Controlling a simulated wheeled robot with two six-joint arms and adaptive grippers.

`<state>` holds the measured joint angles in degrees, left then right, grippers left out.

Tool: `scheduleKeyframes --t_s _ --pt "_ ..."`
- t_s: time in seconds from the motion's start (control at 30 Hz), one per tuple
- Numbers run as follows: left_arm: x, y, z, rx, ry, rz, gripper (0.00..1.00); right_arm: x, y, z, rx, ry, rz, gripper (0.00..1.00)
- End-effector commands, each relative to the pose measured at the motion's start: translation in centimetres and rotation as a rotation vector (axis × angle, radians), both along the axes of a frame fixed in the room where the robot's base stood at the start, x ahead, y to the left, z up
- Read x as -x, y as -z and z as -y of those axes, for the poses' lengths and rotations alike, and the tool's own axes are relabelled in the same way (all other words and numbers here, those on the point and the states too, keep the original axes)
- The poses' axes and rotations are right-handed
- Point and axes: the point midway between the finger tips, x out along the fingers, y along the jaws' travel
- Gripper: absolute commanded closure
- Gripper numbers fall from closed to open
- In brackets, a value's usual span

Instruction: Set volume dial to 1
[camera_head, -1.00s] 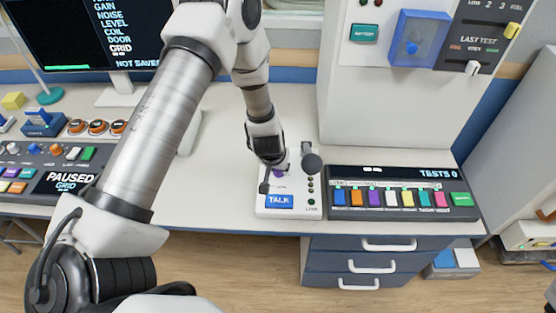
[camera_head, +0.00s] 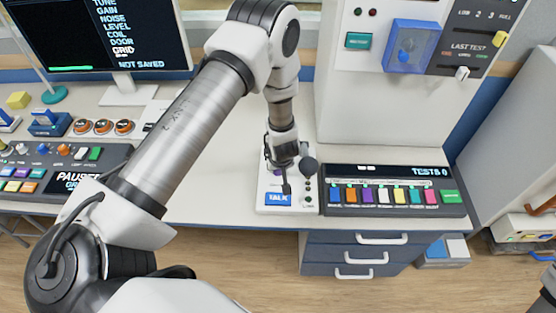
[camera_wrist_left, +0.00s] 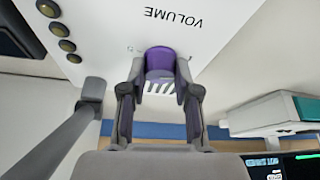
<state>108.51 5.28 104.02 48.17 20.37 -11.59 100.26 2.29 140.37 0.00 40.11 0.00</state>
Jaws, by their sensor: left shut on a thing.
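The volume dial is a purple knob (camera_wrist_left: 160,62) on a white panel beside the printed word VOLUME, which appears upside down in the left wrist view. My left gripper (camera_wrist_left: 160,84) is shut on this knob, with one finger on each side. White stripes show just below the knob, between the fingers. In the head view, the same white intercom panel (camera_head: 265,202) has a blue TALK button (camera_head: 278,199). My left gripper (camera_head: 285,183) is low over this panel and hides most of the knob there. I cannot read the dial's setting. My right gripper is not in view.
A round dark microphone head (camera_head: 308,165) stands close beside the gripper. A black console with coloured keys (camera_head: 392,196) lies to the right. A tall white cabinet (camera_head: 350,100) rises behind. The bench left of the panel (camera_head: 215,180) is clear.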

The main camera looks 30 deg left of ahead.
Motion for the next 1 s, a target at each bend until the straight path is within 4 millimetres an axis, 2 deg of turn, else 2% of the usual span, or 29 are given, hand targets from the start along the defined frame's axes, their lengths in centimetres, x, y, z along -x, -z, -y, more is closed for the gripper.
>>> scheduleKeyframes --t_s 0.2,0.23,0.3,0.67,0.77,1.0 --pt "0.2 0.2 0.0 0.002 0.000 -0.006 1.00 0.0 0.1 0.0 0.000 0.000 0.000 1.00" --pt "0.2 0.2 0.0 0.002 0.000 -0.006 0.62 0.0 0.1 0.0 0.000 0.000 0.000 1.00" --pt "0.2 0.2 0.0 0.002 0.000 -0.005 0.44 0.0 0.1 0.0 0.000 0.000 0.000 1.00" --pt "0.1 -0.5 0.2 0.001 0.001 0.000 0.44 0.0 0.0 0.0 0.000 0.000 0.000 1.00" --pt "0.5 -2.0 0.6 0.001 0.004 0.000 0.44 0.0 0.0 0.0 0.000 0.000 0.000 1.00" --pt "2.3 -7.6 2.2 0.001 0.001 0.000 0.44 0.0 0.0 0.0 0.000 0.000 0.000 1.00"
